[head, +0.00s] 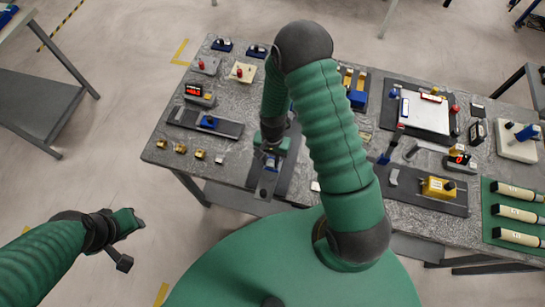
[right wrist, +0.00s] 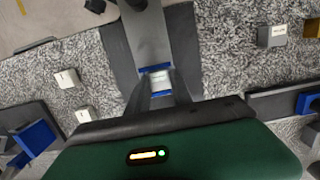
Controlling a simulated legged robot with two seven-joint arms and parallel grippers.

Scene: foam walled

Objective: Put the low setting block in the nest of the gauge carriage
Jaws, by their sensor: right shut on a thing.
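My right gripper (right wrist: 160,82) is shut on a small silvery block (right wrist: 159,77), held between two blue pads in the right wrist view. It is over a dark base strip (right wrist: 185,45); I cannot tell whether the block touches anything below. In the head view the right gripper (head: 268,160) is low over the table's front left part, partly hidden by my arm. A blue carriage-like piece (head: 209,121) sits on a dark rail at the left; I cannot tell whether it is the gauge carriage. My left gripper (head: 133,221) is off the table; its jaw state is unclear.
Small pale blocks (right wrist: 66,79) lie beside the dark strip on the speckled table (head: 150,152). Several brass pieces (head: 181,148) stand at the left front. A yellow device (head: 438,187) and a green tray of tubes (head: 490,212) are at the right.

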